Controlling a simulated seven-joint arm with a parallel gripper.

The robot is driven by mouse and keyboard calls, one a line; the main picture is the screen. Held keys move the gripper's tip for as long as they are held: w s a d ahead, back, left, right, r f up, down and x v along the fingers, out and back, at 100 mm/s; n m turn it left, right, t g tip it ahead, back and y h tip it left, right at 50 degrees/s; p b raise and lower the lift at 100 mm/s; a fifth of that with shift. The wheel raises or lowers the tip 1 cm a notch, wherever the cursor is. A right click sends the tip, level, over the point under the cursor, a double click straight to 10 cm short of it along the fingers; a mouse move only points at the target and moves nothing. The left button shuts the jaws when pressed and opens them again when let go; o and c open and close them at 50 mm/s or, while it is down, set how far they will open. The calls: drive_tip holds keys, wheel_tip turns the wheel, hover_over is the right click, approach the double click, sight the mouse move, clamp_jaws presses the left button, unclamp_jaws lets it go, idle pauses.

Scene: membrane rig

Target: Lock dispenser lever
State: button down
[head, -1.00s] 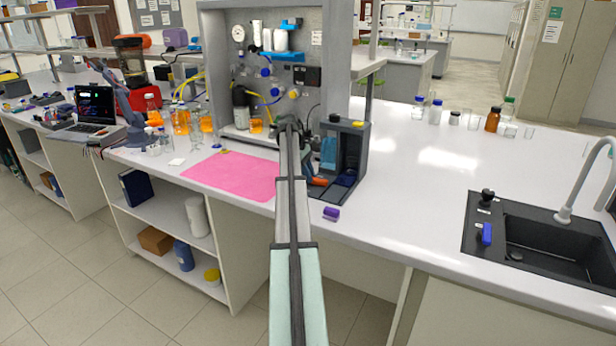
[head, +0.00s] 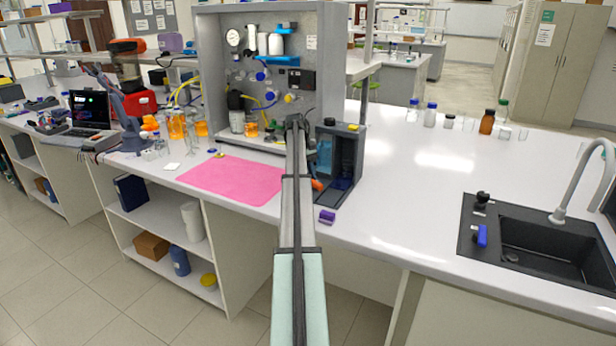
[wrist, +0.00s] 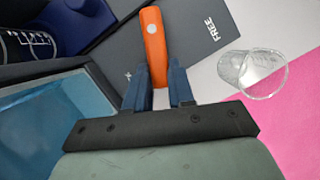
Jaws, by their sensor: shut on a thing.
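The dispenser (head: 346,145) is a dark box with a blue inside, upright on the white bench right of the panel rig. Its orange lever (wrist: 154,48) lies over a dark grey plate marked FREE in the wrist view, and the lever points away from my gripper. A bit of orange also shows low at the dispenser's left in the head view (head: 318,184). My gripper (wrist: 160,78) has its two dark blue fingers on either side of the lever's near end, shut on it. In the head view my own arm hides the gripper.
A clear glass beaker (wrist: 255,72) stands right of the lever, close to the pink mat (head: 232,180). A purple item (head: 327,216) lies at the bench's front edge. The panel rig (head: 265,70) rises behind. The bench right of the dispenser is clear up to the sink (head: 545,245).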

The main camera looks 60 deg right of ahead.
idle(0.3)
drive_tip(key=c, duration=1)
unclamp_jaws()
drive_tip(key=shift+o, duration=0.2)
